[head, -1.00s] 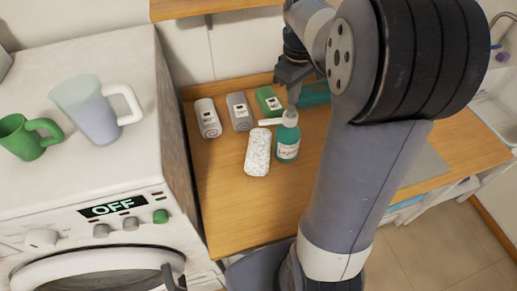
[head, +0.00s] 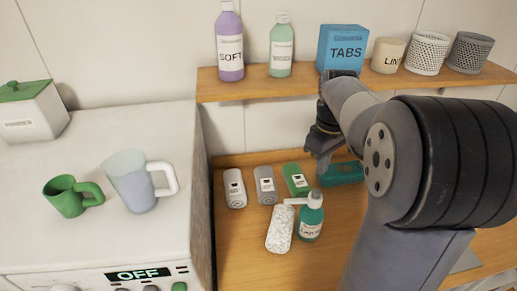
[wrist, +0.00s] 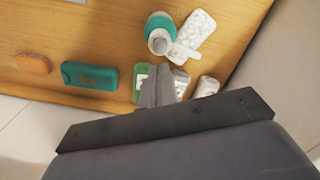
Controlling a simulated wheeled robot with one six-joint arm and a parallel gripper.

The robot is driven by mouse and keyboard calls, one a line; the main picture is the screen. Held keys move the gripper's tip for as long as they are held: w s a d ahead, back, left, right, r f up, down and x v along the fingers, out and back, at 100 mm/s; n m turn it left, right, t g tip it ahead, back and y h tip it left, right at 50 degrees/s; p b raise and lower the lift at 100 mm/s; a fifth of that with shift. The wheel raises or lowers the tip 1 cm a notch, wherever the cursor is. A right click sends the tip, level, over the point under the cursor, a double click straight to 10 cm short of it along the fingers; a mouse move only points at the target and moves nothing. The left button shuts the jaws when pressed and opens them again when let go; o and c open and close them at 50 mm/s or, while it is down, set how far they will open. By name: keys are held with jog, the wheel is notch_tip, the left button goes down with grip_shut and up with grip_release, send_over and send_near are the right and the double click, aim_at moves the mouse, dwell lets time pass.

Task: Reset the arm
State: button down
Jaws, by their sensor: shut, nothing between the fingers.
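My gripper (head: 318,160) is above the back of the wooden counter, near the green-labelled box and the teal case. In the wrist view my gripper (wrist: 158,82) shows its fingers together with nothing between them. A teal pump bottle (head: 311,217) stands upright in front of it on the counter, with a white speckled block (head: 280,229) lying beside it. Three small boxes lie in a row behind: a white one (head: 235,188), a grey one (head: 266,186) and a green one (head: 295,180). The teal case (head: 345,173) is partly hidden by my arm.
A shelf (head: 290,87) above the counter holds a purple bottle (head: 230,45), a green bottle (head: 281,50), a blue TABS box (head: 342,48) and several pots. At left, a white machine (head: 100,235) bears a green mug (head: 68,197) and a clear jug (head: 136,183). The counter's front left is clear.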

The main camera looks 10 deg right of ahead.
aim_at(317, 191)
jog(key=shift+f+b, duration=2.6)
jog(key=shift+f, duration=0.9)
jog(key=shift+r, duration=0.1)
